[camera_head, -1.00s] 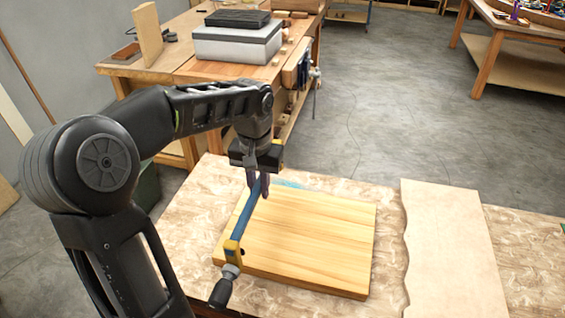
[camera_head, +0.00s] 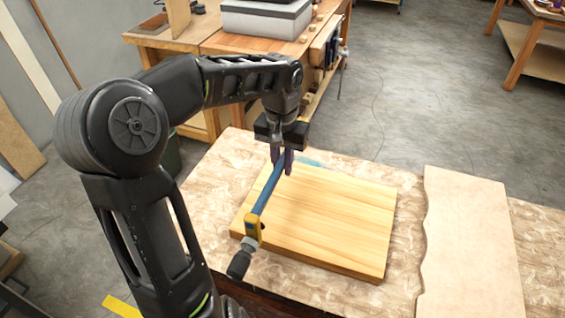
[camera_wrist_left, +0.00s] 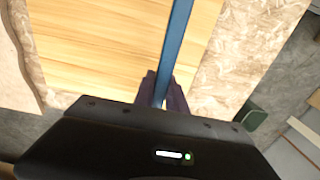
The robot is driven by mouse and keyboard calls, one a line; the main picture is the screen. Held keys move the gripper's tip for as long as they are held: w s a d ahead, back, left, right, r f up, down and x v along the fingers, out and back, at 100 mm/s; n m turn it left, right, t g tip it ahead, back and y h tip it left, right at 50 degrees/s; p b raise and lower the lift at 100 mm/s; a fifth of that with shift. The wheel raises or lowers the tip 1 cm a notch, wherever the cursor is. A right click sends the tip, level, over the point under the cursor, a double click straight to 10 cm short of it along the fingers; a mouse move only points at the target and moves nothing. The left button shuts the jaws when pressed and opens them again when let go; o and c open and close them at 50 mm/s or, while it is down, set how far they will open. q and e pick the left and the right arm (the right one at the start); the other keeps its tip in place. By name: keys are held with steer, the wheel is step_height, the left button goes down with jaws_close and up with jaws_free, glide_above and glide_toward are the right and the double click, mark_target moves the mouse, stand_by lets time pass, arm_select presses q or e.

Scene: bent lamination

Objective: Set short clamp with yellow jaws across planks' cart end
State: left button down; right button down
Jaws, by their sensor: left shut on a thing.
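The clamp has a blue bar (camera_head: 267,190), a yellow jaw (camera_head: 252,226) and a dark screw handle (camera_head: 240,263) at its near end. My left gripper (camera_head: 282,162) is shut on the blue bar near its far end; the bar also shows between the fingers (camera_wrist_left: 163,92) in the left wrist view. The clamp lies along the left end of the light wood planks (camera_head: 325,220), with its near jaw at their near left corner. The far jaw is hidden by my gripper. I cannot tell whether the jaws touch the wood. My right gripper is not in view.
The planks lie on a patterned board top (camera_head: 405,240). A pale wavy-edged board (camera_head: 465,245) lies to the right. A workbench (camera_head: 230,45) with a grey box (camera_head: 265,18) and a vise (camera_head: 325,50) stands behind.

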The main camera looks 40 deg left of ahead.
arm_select(q)
steer(key=shift+f, duration=0.25)
stand_by(0.6)
steer(key=b, duration=0.3)
glide_above(282, 197)
steer(key=shift+f, duration=2.1)
steer(key=shift+f+b, duration=0.25)
steer(key=shift+b, duration=0.15)
steer(key=shift+f+b, duration=1.15)
steer(key=shift+f, duration=0.45)
steer(key=shift+d+f, duration=0.1)
steer(key=shift+f, duration=0.15)
steer(key=c, duration=1.3)
jaws_free()
steer(key=shift+s+r, duration=0.1)
steer(key=shift+r, duration=3.85)
